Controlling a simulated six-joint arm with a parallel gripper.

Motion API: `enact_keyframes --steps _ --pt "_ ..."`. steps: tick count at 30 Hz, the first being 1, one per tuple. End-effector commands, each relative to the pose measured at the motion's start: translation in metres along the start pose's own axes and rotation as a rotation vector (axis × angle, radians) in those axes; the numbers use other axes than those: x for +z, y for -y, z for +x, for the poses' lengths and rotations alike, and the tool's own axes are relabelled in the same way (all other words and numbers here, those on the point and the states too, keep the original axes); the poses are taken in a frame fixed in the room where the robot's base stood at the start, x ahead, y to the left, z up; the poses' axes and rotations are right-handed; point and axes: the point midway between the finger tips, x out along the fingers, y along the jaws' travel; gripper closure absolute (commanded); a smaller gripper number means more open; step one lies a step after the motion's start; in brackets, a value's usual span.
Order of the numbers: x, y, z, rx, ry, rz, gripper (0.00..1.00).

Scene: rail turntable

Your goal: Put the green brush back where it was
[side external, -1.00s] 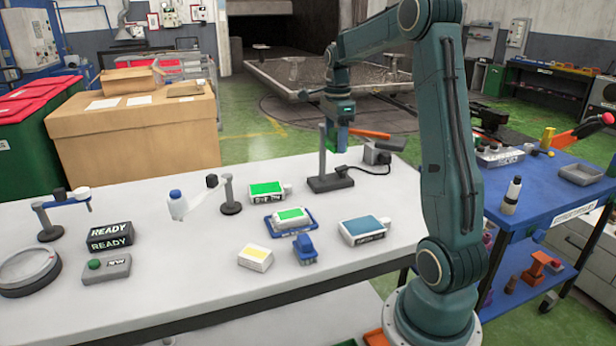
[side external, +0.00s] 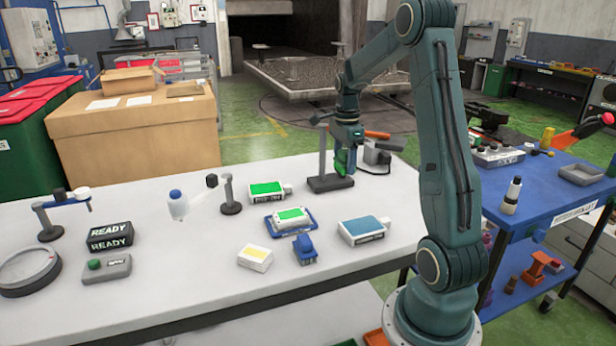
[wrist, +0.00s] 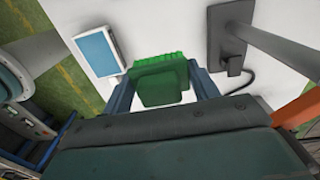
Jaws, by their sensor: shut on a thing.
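The green brush (wrist: 160,86) is between the two fingers of my gripper (wrist: 163,88) in the wrist view, with its bristles at the far edge. In the side view, my gripper (side external: 345,168) is shut on the green brush (side external: 341,160) and holds it above the far right part of the white table, close to the stand with a dark base. The brush's original spot cannot be told from these frames. A blue brush (side external: 304,249) stands on the table near the front, beside a blue tray (side external: 270,226) bearing a green-and-white block.
The upright post on a dark base (side external: 330,183) stands right beside my gripper, with a cable to a grey box (side external: 374,156). A blue-topped box (side external: 362,230), a yellow-labelled box (side external: 255,258) and a green-labelled box (side external: 266,190) stand on the table.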

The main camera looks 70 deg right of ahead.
Motion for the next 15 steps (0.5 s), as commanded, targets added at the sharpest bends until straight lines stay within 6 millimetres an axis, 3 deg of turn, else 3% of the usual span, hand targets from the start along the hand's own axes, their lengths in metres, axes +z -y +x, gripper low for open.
enact_keyframes --steps 9,15 --pt "0.000 -0.001 0.060 0.005 0.000 0.000 0.62" --pt "0.000 0.000 0.080 0.001 0.000 0.000 0.62"
